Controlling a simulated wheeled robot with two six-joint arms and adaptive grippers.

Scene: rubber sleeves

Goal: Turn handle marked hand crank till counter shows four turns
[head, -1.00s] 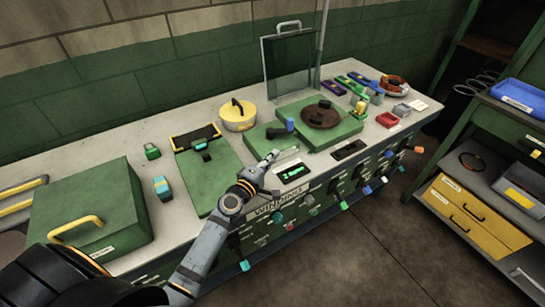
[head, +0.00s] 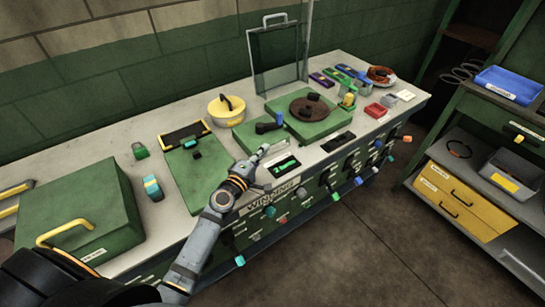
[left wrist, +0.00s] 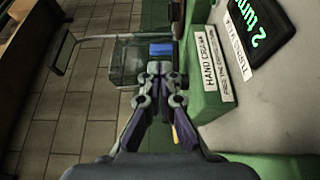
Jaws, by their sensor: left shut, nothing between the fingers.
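The hand crank sits on a small green block (head: 243,138) on the bench in the head view. It has a black arm (head: 266,127) and an upright blue knob (head: 279,119); the blue knob also shows in the left wrist view (left wrist: 161,49). The label reading HAND CRANK (left wrist: 209,72) is on the block's side. The counter (head: 286,165) stands just in front of the block, and its display in the left wrist view (left wrist: 262,22) reads 2 turns, the end cut off. My left gripper (head: 264,150) is shut and empty in front of the block, apart from the knob. My right gripper is out of view.
A larger green block with a brown disc (head: 313,107) stands right of the crank, with a clear panel (head: 275,60) behind. A green plate (head: 205,178) lies to the left. Several coloured knobs line the bench front. A drawer unit (head: 460,200) stands to the right.

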